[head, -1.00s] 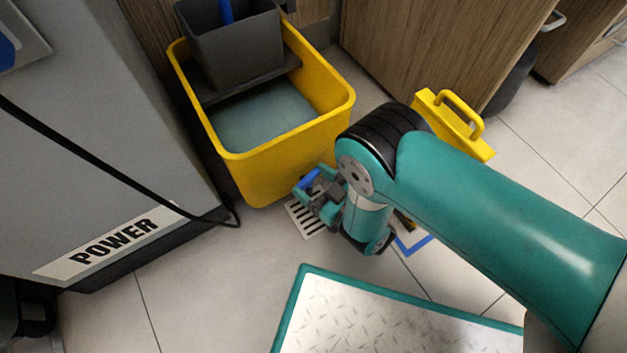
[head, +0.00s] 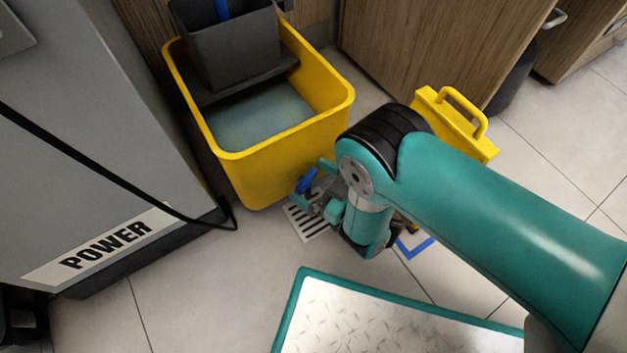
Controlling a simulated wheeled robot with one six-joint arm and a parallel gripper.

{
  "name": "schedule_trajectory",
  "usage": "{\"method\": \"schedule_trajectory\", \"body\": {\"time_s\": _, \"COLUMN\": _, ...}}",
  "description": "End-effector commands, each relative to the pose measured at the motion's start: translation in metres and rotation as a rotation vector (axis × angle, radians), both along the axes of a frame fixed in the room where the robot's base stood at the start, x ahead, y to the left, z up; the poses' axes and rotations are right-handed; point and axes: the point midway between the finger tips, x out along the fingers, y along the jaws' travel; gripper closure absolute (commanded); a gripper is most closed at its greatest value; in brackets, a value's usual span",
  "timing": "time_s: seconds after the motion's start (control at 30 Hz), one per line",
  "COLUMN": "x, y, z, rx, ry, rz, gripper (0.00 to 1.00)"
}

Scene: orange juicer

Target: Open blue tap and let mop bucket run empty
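The yellow mop bucket (head: 285,160) stands on the floor left of centre, with grey-blue water (head: 262,117) in it. The blue tap (head: 306,181) sits low on the bucket's front, its handle tilted steeply up to the right. My gripper (head: 313,184) is at the tap, with its teal fingertips well apart near the handle's two ends. Whether they touch the handle I cannot tell. The tap's spout is hidden. A striped floor drain (head: 306,224) lies below the tap, partly covered by my gripper.
A dark grey wringer (head: 228,50) sits in the bucket's back. A grey cabinet marked POWER (head: 110,240), with a black cable, stands left. A yellow handled object (head: 455,125) is behind my arm. A teal-edged metal plate (head: 385,320) lies in front.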

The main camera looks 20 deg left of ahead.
Motion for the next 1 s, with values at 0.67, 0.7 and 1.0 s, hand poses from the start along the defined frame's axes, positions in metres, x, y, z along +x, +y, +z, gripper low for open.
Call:
{"method": "schedule_trajectory", "body": {"time_s": 0.67, "x": -0.014, "y": -0.043, "z": 0.009, "rx": -0.002, "ry": 0.002, "rz": 0.0, "gripper": 0.0}}
{"method": "schedule_trajectory", "body": {"time_s": 0.7, "x": -0.016, "y": -0.047, "z": 0.009, "rx": -0.003, "ry": 0.002, "rz": 0.0, "gripper": 0.0}}
{"method": "schedule_trajectory", "body": {"time_s": 1.0, "x": -0.023, "y": -0.071, "z": 0.009, "rx": -0.002, "ry": 0.001, "rz": -0.001, "gripper": 0.0}}
